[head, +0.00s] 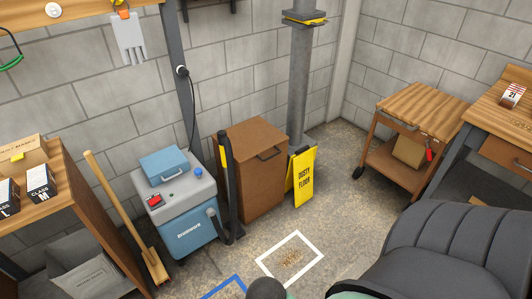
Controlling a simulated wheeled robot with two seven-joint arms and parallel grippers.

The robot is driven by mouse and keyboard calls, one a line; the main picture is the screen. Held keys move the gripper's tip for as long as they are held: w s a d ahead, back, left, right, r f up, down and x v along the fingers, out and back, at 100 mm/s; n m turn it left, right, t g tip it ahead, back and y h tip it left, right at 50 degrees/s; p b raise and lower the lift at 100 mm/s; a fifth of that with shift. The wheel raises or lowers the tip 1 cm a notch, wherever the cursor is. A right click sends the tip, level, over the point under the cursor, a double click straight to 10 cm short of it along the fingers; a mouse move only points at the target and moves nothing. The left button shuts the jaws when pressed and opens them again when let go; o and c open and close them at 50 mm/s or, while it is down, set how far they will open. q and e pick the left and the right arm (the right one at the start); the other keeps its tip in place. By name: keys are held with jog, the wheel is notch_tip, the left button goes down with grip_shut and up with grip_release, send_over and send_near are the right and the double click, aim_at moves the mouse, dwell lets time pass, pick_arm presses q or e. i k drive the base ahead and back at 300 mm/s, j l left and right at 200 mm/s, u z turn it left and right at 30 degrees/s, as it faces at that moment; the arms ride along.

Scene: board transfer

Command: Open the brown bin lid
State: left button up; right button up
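The brown bin (263,190) stands against the block wall, left of the grey post in the head view. Its brown lid (247,136) looks shut, lying flat across the top. A dark handle (269,154) shows near the front edge of the lid. The bin's left side is partly hidden by a black upright hose or tool. Neither of my grippers can be made out in this view.
A blue-grey vacuum unit (185,232) and the black upright tool (227,190) stand close left of the bin. A yellow floor sign (303,178) stands at its right. A dark padded seat (445,255) fills the lower right. Floor around the white square (290,235) is open.

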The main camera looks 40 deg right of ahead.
aim_at(249, 139)
jog(key=i+l, duration=0.15)
jog(key=l, duration=0.15)
jog(key=i+l+z, duration=0.1)
jog(key=l, duration=0.2)
jog(key=z, duration=1.65)
